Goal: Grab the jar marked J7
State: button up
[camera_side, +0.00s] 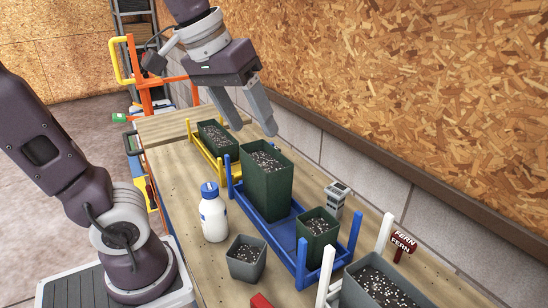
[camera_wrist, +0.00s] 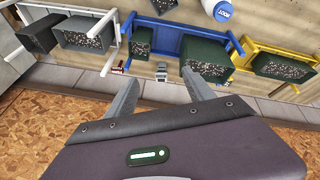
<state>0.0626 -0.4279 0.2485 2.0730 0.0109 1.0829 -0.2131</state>
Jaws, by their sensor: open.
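I cannot read a J7 mark on anything in either view. A white bottle-like container with a blue cap (camera_side: 214,218) stands upright on the bench, in front of the blue rack. It is partly cut off at the top of the wrist view (camera_wrist: 222,10), where its blue label is too small to read surely. My gripper (camera_side: 253,129) is open and empty, pointing down. In the side view it shows above and behind the tall green pot (camera_side: 265,188). In the wrist view its fingers (camera_wrist: 160,79) are apart, with a small grey block-like object (camera_wrist: 161,67) showing beyond the gap.
The blue rack (camera_side: 279,234) holds the tall pot and a smaller green pot (camera_side: 317,244). A yellow rack (camera_side: 207,160) with a green pot stands farther back. Grey pots (camera_side: 246,268) and a red FERN tag (camera_side: 403,243) are at the near end. A chipboard wall (camera_side: 400,80) rises behind.

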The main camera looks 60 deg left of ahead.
jog(key=w+a+f+n+g+y, duration=0.25)
jog(key=w+a+n, duration=0.45)
jog(key=a, duration=0.4)
jog(key=w+a+f+n+g+y, duration=0.2)
jog(key=w+a+f+n+y, duration=0.15)
jog(key=w+a, duration=0.7)
jog(key=w+a+r+n+y, duration=0.3)
jog(key=w+a+r+y, duration=0.1)
jog(key=w+a+y, duration=0.25)
jog(key=shift+g+y, duration=0.35)
jog(key=shift+y, duration=0.3)
jog(key=f, duration=0.8)
jog(key=w+f, duration=0.1)
jog(key=f, duration=1.5)
jog(key=shift+w+d, duration=0.15)
jog(key=shift+n, duration=0.25)
jog(key=x, duration=0.3)
jog(key=f+x, duration=0.1)
jog(key=x, duration=0.2)
jog(key=shift+a+f, duration=0.2)
jog(key=shift+a, duration=0.25)
grip_shut()
jog(key=shift+r, duration=0.1)
